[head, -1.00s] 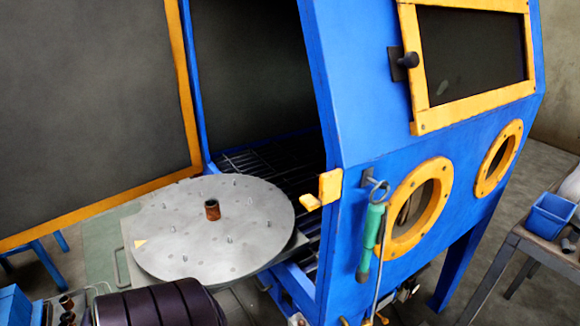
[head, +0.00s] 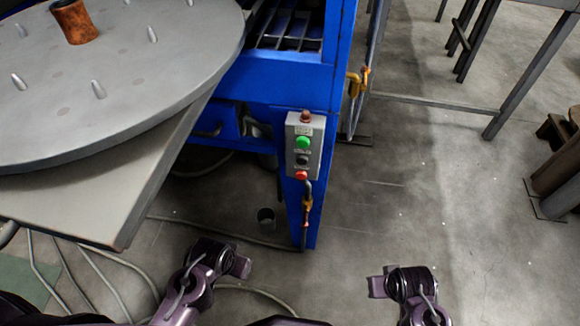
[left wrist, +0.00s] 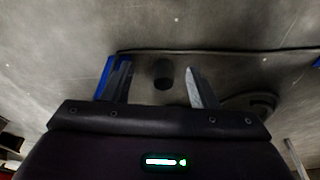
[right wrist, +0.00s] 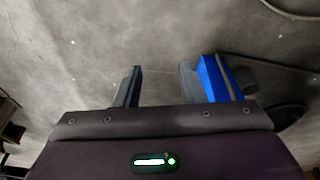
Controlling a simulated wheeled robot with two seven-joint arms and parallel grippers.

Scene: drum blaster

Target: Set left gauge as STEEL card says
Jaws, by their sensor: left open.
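No gauge and no STEEL card can be made out in any current view. My left gripper (head: 240,264) hangs low in the head view, in front of the blue cabinet's leg. My right gripper (head: 380,284) is at the lower right of the head view, over bare floor. Its fingers (right wrist: 170,82) stand apart in the right wrist view, also open and empty.
A grey control box (head: 304,146) with green and red buttons sits on the blue cabinet (head: 277,82). The round turntable (head: 110,110) bears a rusty pipe piece (head: 74,21). Cables and a small dark cup (head: 266,218) lie on the floor. Right-centre floor is clear.

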